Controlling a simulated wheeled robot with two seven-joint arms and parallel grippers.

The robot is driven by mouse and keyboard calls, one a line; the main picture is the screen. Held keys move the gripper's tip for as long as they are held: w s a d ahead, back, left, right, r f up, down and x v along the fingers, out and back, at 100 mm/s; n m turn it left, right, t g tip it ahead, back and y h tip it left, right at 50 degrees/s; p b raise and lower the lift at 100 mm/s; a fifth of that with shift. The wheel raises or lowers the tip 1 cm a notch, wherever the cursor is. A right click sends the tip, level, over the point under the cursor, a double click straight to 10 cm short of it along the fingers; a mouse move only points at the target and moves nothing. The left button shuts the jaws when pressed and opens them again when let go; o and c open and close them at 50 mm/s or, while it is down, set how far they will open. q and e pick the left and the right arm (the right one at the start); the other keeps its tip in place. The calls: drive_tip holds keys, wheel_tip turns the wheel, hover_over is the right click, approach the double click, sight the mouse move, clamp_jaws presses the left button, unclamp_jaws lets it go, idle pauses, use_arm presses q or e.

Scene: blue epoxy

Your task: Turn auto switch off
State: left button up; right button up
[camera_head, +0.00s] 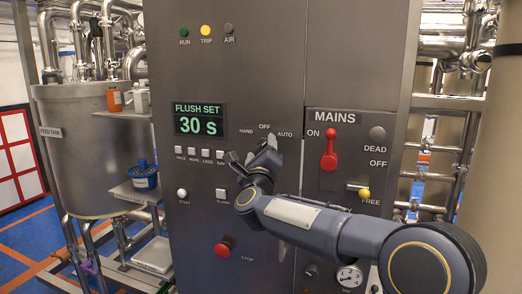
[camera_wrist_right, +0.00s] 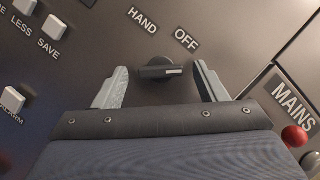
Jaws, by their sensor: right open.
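The auto switch is a dark rotary knob (camera_wrist_right: 154,70) with a white mark on its right end, below the HAND and OFF labels in the right wrist view. The mark points right, away from OFF, towards the side where the head view shows AUTO. My right gripper (camera_wrist_right: 160,88) is open, with one finger on each side of the knob and a gap to both. In the head view my right gripper (camera_head: 257,158) is in front of the switch and mostly hides it; the HAND, OFF and AUTO labels show around it. My left gripper is not in view.
The MAINS panel (camera_head: 347,150) with a red lever (camera_head: 329,150) at ON is right of the switch. A red stop button (camera_head: 222,249) is below, and small white buttons (camera_head: 199,151) are left. A steel tank (camera_head: 88,150) stands further left.

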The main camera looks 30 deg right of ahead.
drive_tip(key=c, duration=1)
drive_tip(key=shift+n, duration=0.4)
drive_tip(key=n+p, duration=0.1)
drive_tip(key=n+y+p, duration=0.1)
drive_tip(key=n, duration=0.1)
drive_tip(key=shift+s+d+r+y, duration=0.1)
drive_tip(key=shift+r+y, duration=0.2)
drive_tip(key=n+p, duration=0.1)
drive_tip(key=n+y+p, duration=0.1)
drive_tip(key=p, duration=0.1)
drive_tip(key=n+g+p, duration=0.1)
drive_tip(key=n, duration=0.1)
drive_tip(key=shift+r+p, duration=0.25)
drive_tip(key=shift+p, duration=0.15)
drive_tip(key=shift+f+n+g+y+p, duration=0.2)
drive_tip(key=shift+n+g+y+p, duration=0.2)
drive_tip(key=shift+n+p, duration=0.75)
